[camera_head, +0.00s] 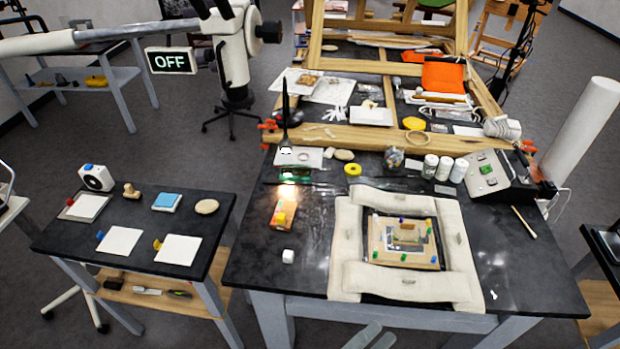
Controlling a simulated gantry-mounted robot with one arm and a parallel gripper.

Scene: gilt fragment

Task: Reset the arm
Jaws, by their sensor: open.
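My gripper (373,338) shows only as two grey fingertips at the bottom edge of the head view, in front of the dark worktable (320,248). The fingers are apart, with nothing visible between them. The rest of the arm is out of frame. The fingertips appear clear of the table's front edge and of the cream padded frame (345,245) lying on the table. Inside that padding lies a small framed piece (374,250) with coloured clips around it.
A white block (288,256) and a small orange-lit item (283,214) lie left of the padding. Bottles (430,166) and a grey control box (487,172) stand behind it. A microscope (232,60) rises behind.

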